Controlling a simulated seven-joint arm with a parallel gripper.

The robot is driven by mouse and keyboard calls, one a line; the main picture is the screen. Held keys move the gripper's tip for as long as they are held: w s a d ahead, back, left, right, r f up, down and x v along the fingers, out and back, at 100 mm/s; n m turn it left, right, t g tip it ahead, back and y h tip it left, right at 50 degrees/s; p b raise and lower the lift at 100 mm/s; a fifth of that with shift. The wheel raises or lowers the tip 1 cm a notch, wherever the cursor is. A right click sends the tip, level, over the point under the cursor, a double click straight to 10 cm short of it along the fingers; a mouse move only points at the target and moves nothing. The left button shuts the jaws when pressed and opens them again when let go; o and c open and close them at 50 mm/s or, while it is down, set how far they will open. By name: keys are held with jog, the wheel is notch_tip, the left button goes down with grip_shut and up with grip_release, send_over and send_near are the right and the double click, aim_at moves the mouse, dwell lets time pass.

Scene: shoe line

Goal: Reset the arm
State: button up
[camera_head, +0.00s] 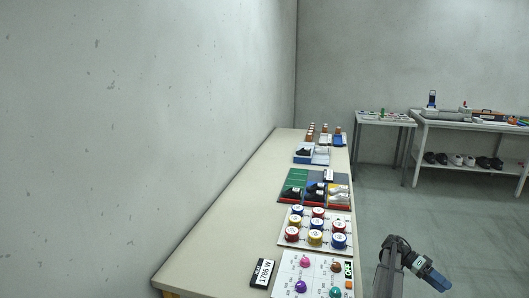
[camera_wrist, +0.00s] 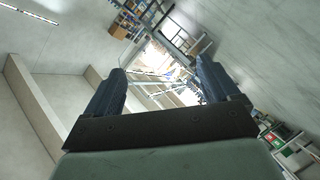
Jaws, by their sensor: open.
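My gripper shows in the wrist view (camera_wrist: 160,85) with its two dark fingers wide apart and nothing between them. The wrist view is tilted and looks out across the room. In the head view my arm (camera_head: 392,268) stands at the lower right, to the right of the long table (camera_head: 215,233). Its blue end (camera_head: 432,277) points down and to the right, over the floor and clear of the table. The fingertips are too small to make out in the head view.
On the table are a white board with colored knobs (camera_head: 318,262), a tray of round colored pots (camera_head: 297,222), a compartment tray with shoes (camera_head: 298,180) and a black label box (camera_head: 262,273). A bench with a shoe shelf (camera_head: 470,163) stands at the back right. Open floor (camera_head: 440,212) lies between.

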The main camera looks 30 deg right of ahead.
jog(key=s+a+f+n+g, duration=0.2)
jog(key=s+a+f+g, duration=0.15)
jog(key=s+f, duration=0.85)
jog(key=s+a+f+n+y, duration=0.1)
jog(key=s+a+f+y, duration=0.3)
jog(key=a, duration=0.6)
jog(key=s+a+f, duration=0.2)
jog(key=a+f, duration=0.5)
jog(key=a, duration=0.3)
jog(key=s+a+f+n+y, duration=0.1)
jog(key=s+a+f, duration=0.3)
jog(key=a, duration=0.5)
jog(key=w+a+f+n+t+h, duration=0.1)
jog(key=w+a+f+n+t, duration=0.2)
jog(key=a, duration=1)
jog(key=w+a+f+n+t+h, duration=0.1)
jog(key=w+a+f+n+t, duration=0.2)
jog(key=w+a+n, duration=0.7)
jog(key=w+a+f+n+t, duration=0.3)
jog(key=w+a+n+t, duration=0.2)
jog(key=a, duration=1.1)
jog(key=w+n, duration=0.1)
jog(key=w, duration=0.1)
jog(key=shift+w+n+t+h, duration=0.3)
jog(key=shift+w+t+h, duration=0.05)
jog(key=shift+h, duration=0.05)
jog(key=shift+a, duration=0.1)
